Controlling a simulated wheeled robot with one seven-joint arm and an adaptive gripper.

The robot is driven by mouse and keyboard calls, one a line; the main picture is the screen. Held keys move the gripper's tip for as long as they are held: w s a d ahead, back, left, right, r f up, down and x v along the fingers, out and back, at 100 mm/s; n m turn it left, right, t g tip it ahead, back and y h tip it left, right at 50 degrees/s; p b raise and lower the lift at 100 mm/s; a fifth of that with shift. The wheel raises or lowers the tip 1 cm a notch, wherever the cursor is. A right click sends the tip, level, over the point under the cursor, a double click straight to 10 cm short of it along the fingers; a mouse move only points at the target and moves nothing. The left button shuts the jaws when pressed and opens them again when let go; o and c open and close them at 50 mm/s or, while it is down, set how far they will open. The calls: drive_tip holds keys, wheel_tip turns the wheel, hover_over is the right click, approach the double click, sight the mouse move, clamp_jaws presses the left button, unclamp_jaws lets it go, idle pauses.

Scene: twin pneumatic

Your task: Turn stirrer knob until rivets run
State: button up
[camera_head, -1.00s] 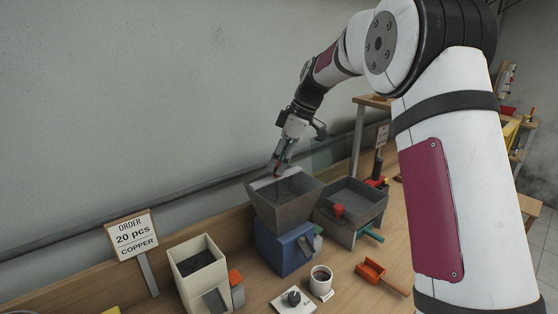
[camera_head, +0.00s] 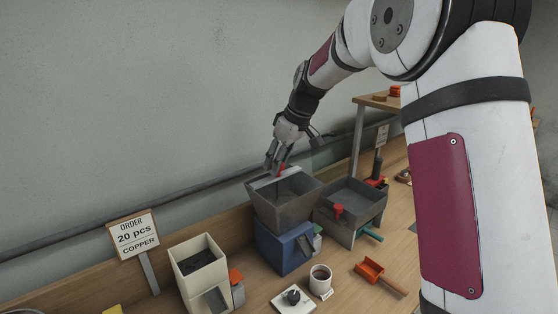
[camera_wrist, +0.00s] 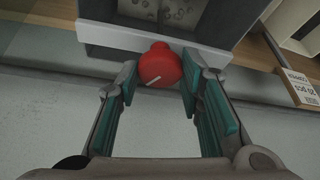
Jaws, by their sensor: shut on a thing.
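The red stirrer knob (camera_wrist: 160,65) with a pale pointer line sits on the back of a grey hopper (camera_wrist: 140,38). In the head view the hopper (camera_head: 285,212) stands on a blue base (camera_head: 283,250), and a bit of red knob (camera_head: 282,168) shows at its back rim. My gripper (camera_head: 277,166) reaches down behind the hopper on the wall side. In the wrist view my gripper (camera_wrist: 158,82) has its teal-padded fingers on both sides of the knob, shut on it. Small rivets (camera_wrist: 165,12) lie inside the hopper.
A second grey bin (camera_head: 352,205) with a red knob stands to the right. A cup (camera_head: 320,280), a dial plate (camera_head: 293,298) and an orange scoop (camera_head: 372,270) lie in front. A white box (camera_head: 198,265) and a copper order sign (camera_head: 135,235) are left. The wall is close behind.

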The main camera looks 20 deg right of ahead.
drive_tip(key=m+h, duration=0.1)
drive_tip(key=m, duration=0.1)
drive_tip(key=m+t+h, duration=0.1)
drive_tip(key=m, duration=0.2)
drive_tip(key=shift+s+a+m, duration=0.1)
drive_tip(key=shift+a+m, duration=0.1)
drive_tip(key=shift+m, duration=0.1)
drive_tip(key=m+h+p, duration=0.1)
drive_tip(key=m, duration=0.3)
drive_tip(key=shift+a+h, duration=0.15)
drive_tip(key=shift+h, duration=0.25)
drive_tip(key=m+h, duration=0.1)
drive_tip(key=m, duration=0.4)
drive_tip(key=shift+g+h+p, duration=0.3)
drive_tip(key=shift+g+h, duration=0.1)
drive_tip(key=shift+w+m+g+h, duration=0.1)
drive_tip(key=shift+m+g+h, duration=0.2)
drive_tip(key=shift+m, duration=0.7)
drive_tip(key=shift+w+m+g+h, duration=0.1)
drive_tip(key=shift+m+g+h, duration=0.15)
drive_tip(key=shift+m, duration=0.75)
drive_tip(key=shift+a, duration=0.1)
drive_tip(key=o, duration=1.2)
drive_tip(key=shift+c, duration=0.2)
drive_tip(key=v, duration=1.2)
